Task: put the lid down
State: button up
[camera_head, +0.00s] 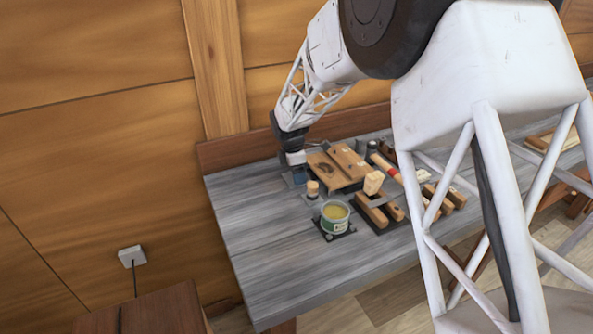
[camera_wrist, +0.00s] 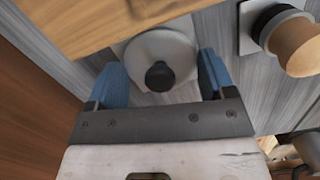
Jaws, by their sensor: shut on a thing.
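The lid (camera_wrist: 146,48) is a round pale grey disc with a black knob, seen from above in the wrist view. My gripper (camera_wrist: 161,60) is shut on it, with one blue finger at each side of the rim. In the head view my gripper (camera_head: 299,174) is low over the far left part of the grey bench (camera_head: 255,225), and the lid cannot be made out there. A light square plate (camera_wrist: 186,27) shows beneath the lid. Whether the lid touches it I cannot tell. An open tub (camera_head: 335,224) with yellowish contents stands on a dark mat (camera_head: 347,235).
A wooden board (camera_head: 345,163) lies right beside my gripper. A small wooden-topped piece (camera_head: 313,189) stands close in front; it also shows in the wrist view (camera_wrist: 296,42). Wooden blocks (camera_head: 375,210) and a red-ended roller (camera_head: 385,167) lie to the right. The bench's front left is clear.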

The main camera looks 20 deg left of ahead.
jog(key=o, duration=0.9)
jog(key=r, duration=0.8)
jog(key=a+r, duration=0.1)
jog(key=r, duration=0.3)
jog(key=shift+s+a+r, duration=0.1)
jog(key=shift+s, duration=0.3)
